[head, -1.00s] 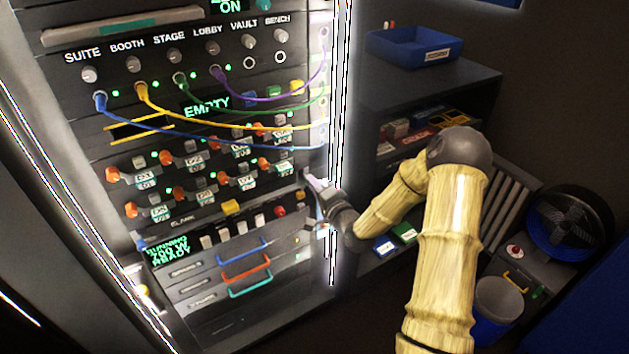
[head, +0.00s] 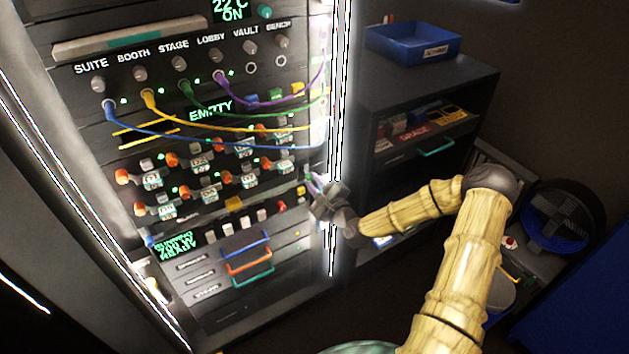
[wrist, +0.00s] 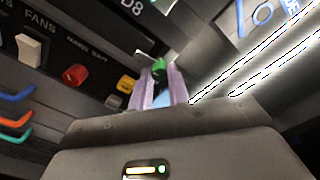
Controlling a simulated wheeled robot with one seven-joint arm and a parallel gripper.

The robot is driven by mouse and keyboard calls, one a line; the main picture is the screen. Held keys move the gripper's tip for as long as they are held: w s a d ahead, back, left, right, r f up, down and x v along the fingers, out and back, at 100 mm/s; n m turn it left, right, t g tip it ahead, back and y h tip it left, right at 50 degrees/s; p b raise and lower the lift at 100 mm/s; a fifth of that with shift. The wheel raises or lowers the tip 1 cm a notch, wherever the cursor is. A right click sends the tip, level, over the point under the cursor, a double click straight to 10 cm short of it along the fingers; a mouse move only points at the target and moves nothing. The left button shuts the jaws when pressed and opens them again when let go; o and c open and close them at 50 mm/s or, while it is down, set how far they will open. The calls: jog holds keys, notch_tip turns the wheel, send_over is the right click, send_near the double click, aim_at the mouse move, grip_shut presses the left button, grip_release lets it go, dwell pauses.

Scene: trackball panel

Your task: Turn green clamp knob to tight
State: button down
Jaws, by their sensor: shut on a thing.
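The green clamp knob (wrist: 158,65) shows in the wrist view between the tips of my gripper's two pale lilac fingers. My gripper (wrist: 162,88) is shut on it. Only the knob's upper part shows; the fingers hide its sides, and I cannot read any tight mark. In the head view my gripper (head: 313,184) is at the right edge of the equipment rack (head: 290,290), beside a bright vertical light strip. The knob is too small and too covered there to make out.
In the wrist view a red knob (wrist: 75,75), a yellow knob (wrist: 126,84) and a white switch (wrist: 29,47) are left of the fingers. Patch cables (head: 215,121) hang across the rack above my gripper. A dark cabinet (head: 430,70) with a blue tray (head: 412,42) stands right of the rack.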

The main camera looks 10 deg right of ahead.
jog(key=shift+f+m, duration=0.1)
jog(key=shift+m, duration=0.5)
jog(key=shift+s, duration=0.1)
jog(key=c, duration=1.3)
grip_release()
jog(key=shift+c, duration=0.2)
jog(key=v, duration=1.7)
jog(key=shift+s, duration=0.15)
